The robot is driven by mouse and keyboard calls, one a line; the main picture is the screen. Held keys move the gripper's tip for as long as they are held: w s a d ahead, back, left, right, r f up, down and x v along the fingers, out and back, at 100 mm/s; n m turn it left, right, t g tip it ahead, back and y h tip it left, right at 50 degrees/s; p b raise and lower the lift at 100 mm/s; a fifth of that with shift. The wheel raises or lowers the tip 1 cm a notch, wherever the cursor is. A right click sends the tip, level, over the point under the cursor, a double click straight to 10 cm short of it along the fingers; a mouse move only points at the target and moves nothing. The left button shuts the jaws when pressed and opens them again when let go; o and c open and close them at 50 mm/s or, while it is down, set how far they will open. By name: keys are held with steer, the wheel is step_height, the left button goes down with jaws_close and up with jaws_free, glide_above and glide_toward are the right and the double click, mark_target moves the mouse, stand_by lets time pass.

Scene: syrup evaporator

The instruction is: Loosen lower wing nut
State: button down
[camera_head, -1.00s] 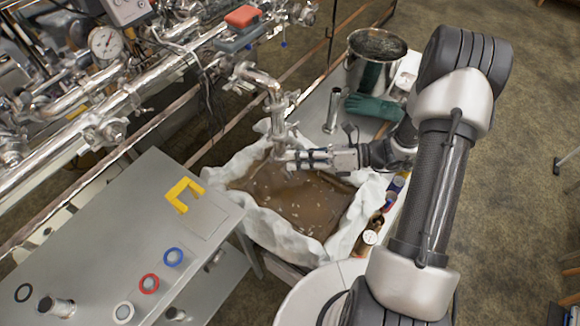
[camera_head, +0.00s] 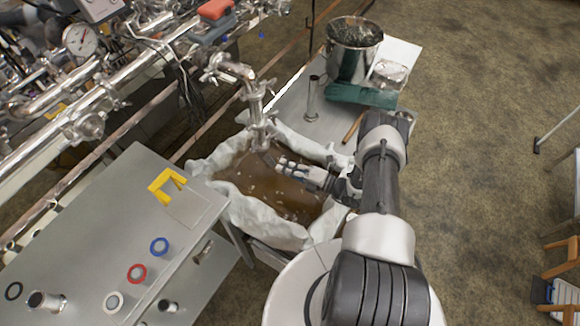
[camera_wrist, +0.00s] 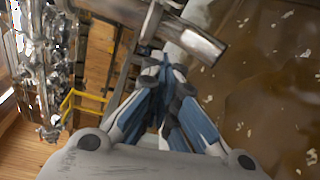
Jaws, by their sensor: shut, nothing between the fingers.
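The steel outlet pipe (camera_head: 253,102) bends down from the evaporator, with an upper clamp (camera_head: 254,88) and a lower clamp (camera_head: 262,132) on its upright part. The lower wing nut is too small to make out apart from its clamp. My gripper (camera_head: 272,158) is shut and empty, just below and to the right of the lower clamp, over the cloth-lined basin (camera_head: 205,170). In the wrist view the blue-grey fingers (camera_wrist: 166,78) lie close below the open pipe end (camera_wrist: 190,40). I cannot tell whether they touch it.
Brown liquid with pale flecks fills the basin. A grey table (camera_head: 110,215) at left holds a yellow bracket (camera_head: 166,184) and several rings. The evaporator's pipes crowd the upper left.

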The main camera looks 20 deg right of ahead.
mark_target(275, 141)
steer(key=w, duration=0.6)
steer(key=shift+r+b, duration=0.2)
steer(key=shift+b, duration=0.25)
steer(key=shift+d+f+b, duration=0.1)
steer(key=shift+d+b, duration=0.05)
steer(key=shift+b, duration=0.15)
steer(key=shift+n, duration=0.4)
